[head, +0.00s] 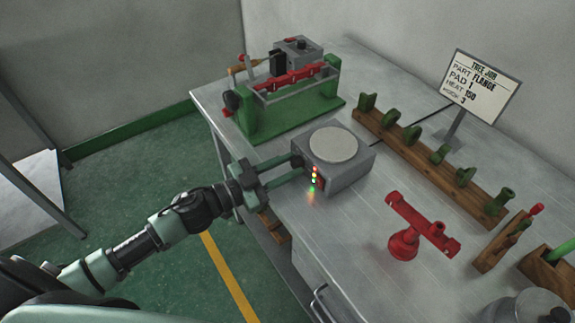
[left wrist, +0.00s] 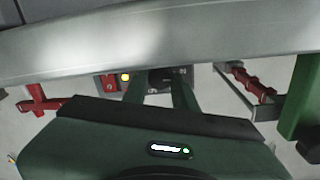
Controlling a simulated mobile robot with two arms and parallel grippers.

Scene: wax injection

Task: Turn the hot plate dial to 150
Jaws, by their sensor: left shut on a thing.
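The grey hot plate (head: 352,171), with a round pale top, sits near the table's left edge. Red, yellow and green lights show on its front corner. My left gripper (head: 298,168) reaches its left-facing side and is shut on the dial there. Its jaws hide the dial in the head view. In the left wrist view, the fingertips (left wrist: 160,84) meet a dark panel on the hot plate, where the dial's small marks (left wrist: 182,75) cannot be read. My right gripper is not in view.
A green-framed fixture (head: 250,120) with red parts stands behind the hot plate. A wooden rack (head: 420,160) of green pieces runs along the back. A red tree-shaped part (head: 405,242) stands to the right. The metal table (head: 310,235) is clear between them.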

